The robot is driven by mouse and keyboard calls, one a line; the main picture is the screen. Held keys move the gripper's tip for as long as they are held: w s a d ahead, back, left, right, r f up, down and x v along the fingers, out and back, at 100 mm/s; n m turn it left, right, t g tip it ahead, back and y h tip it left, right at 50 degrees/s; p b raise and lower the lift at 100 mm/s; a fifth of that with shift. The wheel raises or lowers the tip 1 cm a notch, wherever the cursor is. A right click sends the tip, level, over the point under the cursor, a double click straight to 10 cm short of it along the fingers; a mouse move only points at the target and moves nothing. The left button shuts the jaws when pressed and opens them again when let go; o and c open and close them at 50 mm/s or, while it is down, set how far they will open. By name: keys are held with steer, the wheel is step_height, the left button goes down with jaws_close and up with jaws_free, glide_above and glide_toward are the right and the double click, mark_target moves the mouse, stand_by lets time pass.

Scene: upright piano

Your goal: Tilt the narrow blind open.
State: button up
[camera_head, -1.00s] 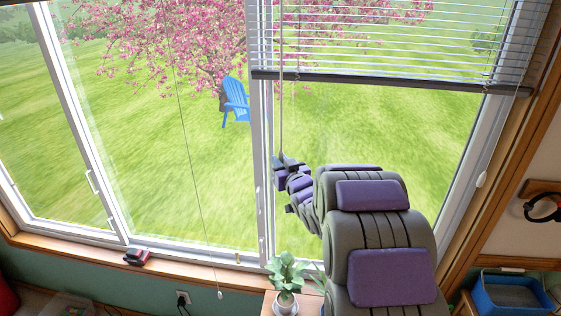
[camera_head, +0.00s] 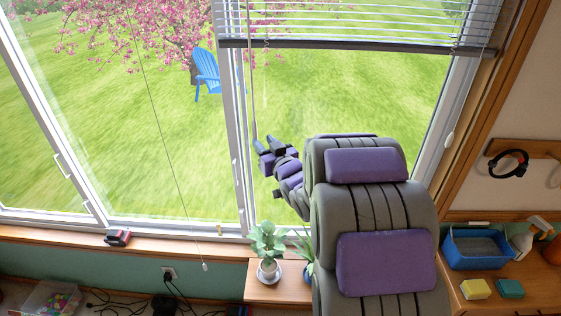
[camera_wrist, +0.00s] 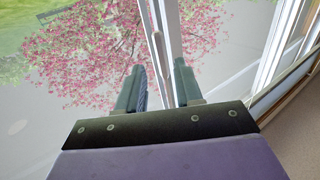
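The narrow blind (camera_head: 360,22) hangs at the top right of the head view. Its pale slats are spaced, with garden visible between them, above a dark bottom rail (camera_head: 350,45). A thin grey wand (camera_head: 252,90) hangs near its left side, its lower end close to my gripper (camera_head: 267,143). In the wrist view my gripper (camera_wrist: 159,88) has its two dark fingers apart. A thin grey rod (camera_wrist: 158,50), likely the wand, shows at the gap between them. Contact with the fingers cannot be told.
A pull cord (camera_head: 165,120) hangs at the left window. A potted plant (camera_head: 268,245) stands on a wooden stand below my arm. A red-and-black object (camera_head: 117,238) lies on the sill. At right are a blue bin (camera_head: 478,250) and headphones (camera_head: 508,165).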

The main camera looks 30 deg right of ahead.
steer(key=s+b, duration=1)
steer(key=shift+a+b, duration=0.35)
steer(key=shift+b, duration=0.05)
steer(key=s+a+f+g+h, duration=0.1)
steer(key=s+a+f+g, duration=0.2)
steer(key=s+f+g, duration=0.3)
steer(key=s+a+f+g, duration=0.3)
steer(key=s+f+g, duration=0.1)
steer(key=f, duration=0.5)
steer(key=s+a+f+g+y, duration=0.1)
steer(key=s+a+g, duration=0.4)
steer(key=s, duration=0.6)
steer(key=s+a+f+g+y, duration=0.1)
steer(key=s+a+f+g, duration=0.1)
steer(key=s+a+g, duration=0.2)
steer(key=s+a, duration=0.3)
steer(key=s, duration=0.4)
steer(key=shift+s+a+f+n+g, duration=0.2)
steer(key=shift+s+a+n+g, duration=0.05)
steer(key=shift+s+n+g, duration=0.15)
